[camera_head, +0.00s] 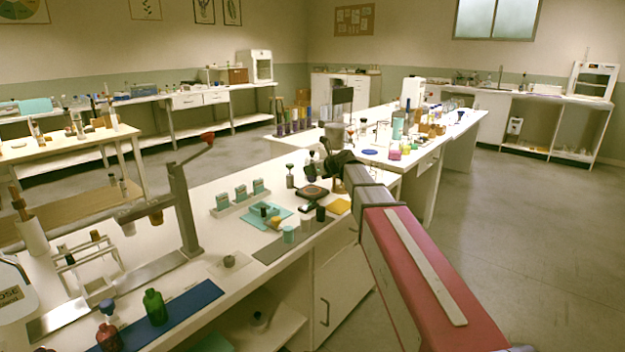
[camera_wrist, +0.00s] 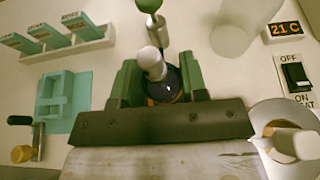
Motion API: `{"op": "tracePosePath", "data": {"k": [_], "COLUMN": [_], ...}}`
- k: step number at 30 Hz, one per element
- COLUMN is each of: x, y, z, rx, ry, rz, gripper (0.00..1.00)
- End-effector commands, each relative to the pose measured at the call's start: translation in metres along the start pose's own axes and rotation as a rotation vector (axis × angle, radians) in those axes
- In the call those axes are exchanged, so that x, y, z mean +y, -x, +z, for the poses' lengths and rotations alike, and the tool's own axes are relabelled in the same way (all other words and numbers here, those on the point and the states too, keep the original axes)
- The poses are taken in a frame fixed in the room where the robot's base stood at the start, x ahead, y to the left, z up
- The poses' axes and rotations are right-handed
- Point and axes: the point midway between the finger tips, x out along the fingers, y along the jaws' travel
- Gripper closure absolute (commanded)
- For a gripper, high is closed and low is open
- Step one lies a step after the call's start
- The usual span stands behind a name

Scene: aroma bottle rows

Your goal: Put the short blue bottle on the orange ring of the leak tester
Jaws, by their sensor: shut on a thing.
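My gripper (camera_wrist: 162,84) is shut on a short dark blue bottle (camera_wrist: 171,88) with a pale cap, one green finger on each side of it. Orange edges of the ring (camera_wrist: 150,101) show close around and below the bottle in the wrist view; I cannot tell whether the bottle touches it. In the head view, a dark square unit with an orange ring (camera_head: 312,191) lies on the bench, taken to be the leak tester. My gripper (camera_head: 330,160) is above and behind it there, and the bottle is hard to make out.
A teal tray (camera_wrist: 79,92) and a white rack (camera_wrist: 78,48) of teal-labelled blocks lie left. A bottle with a green ball top (camera_wrist: 149,5) stands just beyond the gripper.

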Motion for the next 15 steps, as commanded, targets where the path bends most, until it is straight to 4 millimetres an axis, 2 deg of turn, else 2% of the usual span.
{"op": "tracePosePath", "data": {"k": [5, 10, 15], "x": [-0.001, -0.001, -0.001], "y": [-0.004, -0.013, -0.015], "z": [-0.011, -0.032, -0.037], "rx": [0.001, 0.0, -0.001], "ry": [-0.001, -0.002, 0.001], "rz": [0.0, 0.0, -0.001], "gripper": [0.86, 0.86, 0.86]}}
